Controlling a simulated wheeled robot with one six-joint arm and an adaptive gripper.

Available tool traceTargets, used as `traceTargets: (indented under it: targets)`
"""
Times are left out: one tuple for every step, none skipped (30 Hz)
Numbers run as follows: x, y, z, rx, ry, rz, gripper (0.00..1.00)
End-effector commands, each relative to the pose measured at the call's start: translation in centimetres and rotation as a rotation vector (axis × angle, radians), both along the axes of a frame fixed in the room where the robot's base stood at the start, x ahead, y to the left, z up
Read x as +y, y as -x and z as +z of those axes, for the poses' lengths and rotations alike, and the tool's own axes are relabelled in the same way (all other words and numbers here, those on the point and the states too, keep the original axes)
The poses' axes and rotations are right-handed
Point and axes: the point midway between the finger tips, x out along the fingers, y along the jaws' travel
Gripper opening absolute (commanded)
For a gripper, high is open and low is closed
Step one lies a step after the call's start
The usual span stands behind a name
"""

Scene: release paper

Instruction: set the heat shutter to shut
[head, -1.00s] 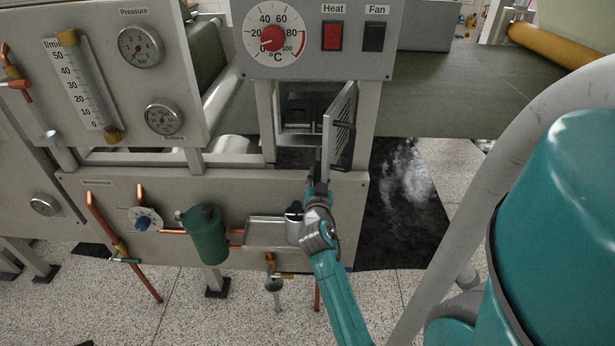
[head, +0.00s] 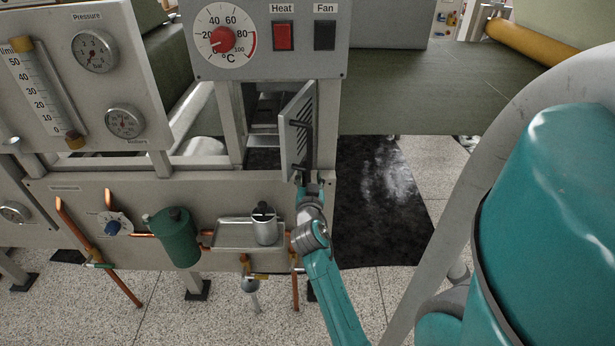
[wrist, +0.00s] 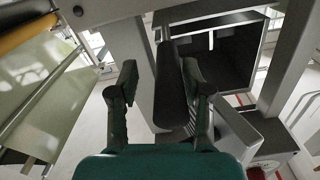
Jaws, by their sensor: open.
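The heat shutter (head: 297,130) is a grey slatted door below the heat panel in the head view. It stands partly open, swung out from the right side of its opening (head: 262,125). A black bar handle (head: 306,150) is on its outer face. My gripper (head: 307,183) is at the lower end of the shutter, close to the handle. In the wrist view my gripper (wrist: 160,82) is open, its two fingers apart. A dark upright bar (wrist: 171,85), seemingly the handle, shows between them, nearer the right finger. I cannot tell whether they touch.
A red Heat switch (head: 283,36) and a dark Fan switch (head: 324,36) sit above the shutter. A silver pot (head: 264,225) stands on a tray (head: 225,236) below, beside a green canister (head: 173,237).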

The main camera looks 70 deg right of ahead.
Motion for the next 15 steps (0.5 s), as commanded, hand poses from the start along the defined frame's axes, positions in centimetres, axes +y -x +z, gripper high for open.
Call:
traceTargets:
  targets:
    - [0.0, -0.1, 0.0, -0.001, 0.0, 0.002, 0.52]
    - [0.0, -0.1, 0.0, -0.001, 0.001, 0.002, 0.52]
    - [0.0, -0.1, 0.1, -0.002, 0.001, 0.003, 0.52]
    - [0.1, -0.1, 0.1, -0.002, 0.001, 0.004, 0.52]
    - [0.1, -0.2, 0.1, -0.002, 0.001, 0.004, 0.52]
    - [0.1, -0.2, 0.1, -0.003, 0.001, 0.005, 0.52]
    - [0.1, -0.2, 0.1, -0.003, 0.001, 0.005, 0.52]
    - [0.1, -0.2, 0.1, -0.003, 0.001, 0.006, 0.52]
    - [0.2, -0.2, 0.1, -0.003, 0.001, 0.006, 0.52]
    - [0.4, -0.1, 0.1, -0.002, 0.002, 0.006, 0.52]
    - [0.6, 0.0, 0.1, -0.002, 0.002, 0.007, 0.52]
    - [0.9, 0.1, 0.0, -0.003, 0.001, 0.007, 0.52]
    - [1.3, 0.2, 0.0, -0.002, 0.001, 0.008, 0.52]
    - [1.7, 0.3, 0.0, -0.002, 0.001, 0.008, 0.52]
    - [2.3, 0.6, 0.0, -0.002, 0.001, 0.008, 0.52]
